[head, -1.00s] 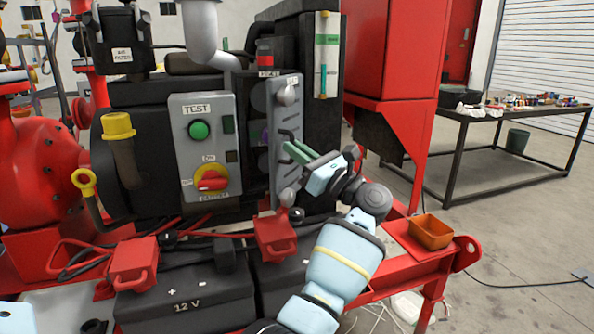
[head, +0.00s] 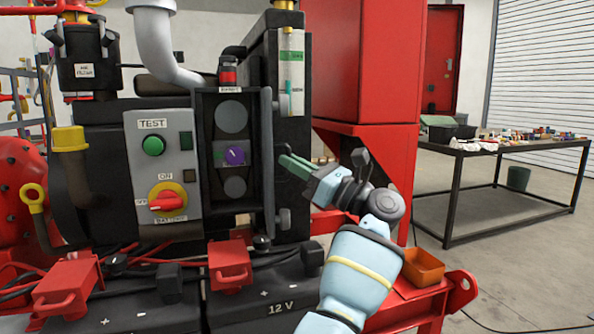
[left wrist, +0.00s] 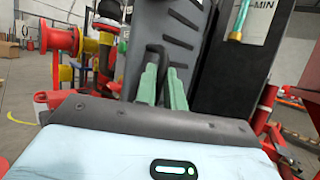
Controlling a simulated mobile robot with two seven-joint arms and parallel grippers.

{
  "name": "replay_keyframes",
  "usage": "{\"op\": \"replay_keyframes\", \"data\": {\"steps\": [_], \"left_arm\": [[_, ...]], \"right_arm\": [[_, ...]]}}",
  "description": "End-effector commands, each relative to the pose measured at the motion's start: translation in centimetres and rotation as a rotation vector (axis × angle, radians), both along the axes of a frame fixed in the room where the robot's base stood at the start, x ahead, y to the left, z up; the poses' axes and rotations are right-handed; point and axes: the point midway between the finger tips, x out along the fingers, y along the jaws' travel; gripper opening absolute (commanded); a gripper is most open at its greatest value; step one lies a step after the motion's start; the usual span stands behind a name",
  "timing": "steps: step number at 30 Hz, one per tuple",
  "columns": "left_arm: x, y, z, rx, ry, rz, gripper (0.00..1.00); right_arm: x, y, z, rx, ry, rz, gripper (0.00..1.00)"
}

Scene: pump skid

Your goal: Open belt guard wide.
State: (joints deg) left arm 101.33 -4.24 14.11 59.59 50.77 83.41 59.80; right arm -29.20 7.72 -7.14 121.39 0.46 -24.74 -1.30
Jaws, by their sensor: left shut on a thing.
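The belt guard (head: 268,160) is swung out from the engine housing and shows nearly edge-on in the head view. Its slotted face shows in the left wrist view (left wrist: 180,38). My left gripper (head: 290,165) has its green fingers shut on the guard's dark handle (left wrist: 155,52), also in the left wrist view (left wrist: 163,85). Part of the handle is hidden by the fingers. My right gripper is not in view.
The grey control box (head: 160,172) with a green button and red switch is left of the recess. Black batteries (head: 262,295) with red clamps lie below. An orange tray (head: 423,268) sits on the red frame at right.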

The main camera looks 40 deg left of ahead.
Motion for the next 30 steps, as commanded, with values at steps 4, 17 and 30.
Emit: {"op": "replay_keyframes", "data": {"steps": [4, 17, 30], "left_arm": [[-0.02, 0.51, 0.28, -0.001, 0.001, -0.001, 0.0], [-0.11, 0.7, 0.42, -0.002, -0.003, 0.001, 0.0], [-0.02, 0.38, 0.19, -0.001, 0.0, 0.0, 0.33]], "right_arm": [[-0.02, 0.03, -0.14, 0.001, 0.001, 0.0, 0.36], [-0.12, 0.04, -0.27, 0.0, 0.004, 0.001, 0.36], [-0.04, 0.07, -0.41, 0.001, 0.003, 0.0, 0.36]]}}
